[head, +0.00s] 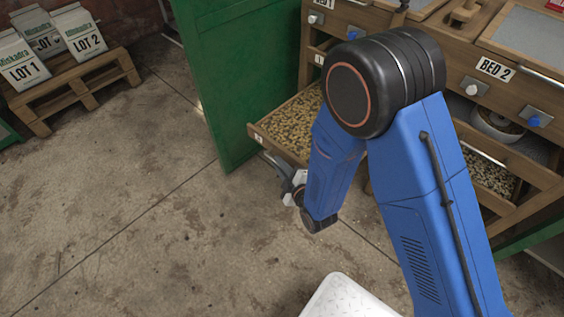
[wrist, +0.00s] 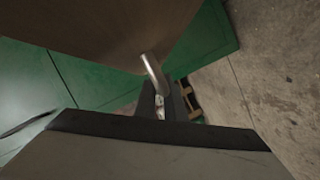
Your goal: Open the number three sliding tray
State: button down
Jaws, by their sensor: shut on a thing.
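A wooden sliding tray (head: 282,143) full of pale beans stands pulled out from the cabinet at the lower left, beside the green door. The number on its small front label is too small to read surely. My gripper (head: 277,166) is at the tray's front, low over the floor, partly hidden by my blue arm. In the wrist view, a metal bar handle (wrist: 152,72) comes off the brown tray front (wrist: 105,25), and my gripper (wrist: 163,103) is shut on its end. My arm hides the tray's right part.
The open green door (head: 215,85) stands just left of the tray. Another bean tray (head: 490,172) and a bowl (head: 497,126) show at right, under the BED 2 panel (head: 495,68). A pallet (head: 75,92) with LOT bags is far left. The floor between is clear.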

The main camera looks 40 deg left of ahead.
jog(key=c, duration=2.1)
grip_release()
jog(key=shift+v, duration=3.75)
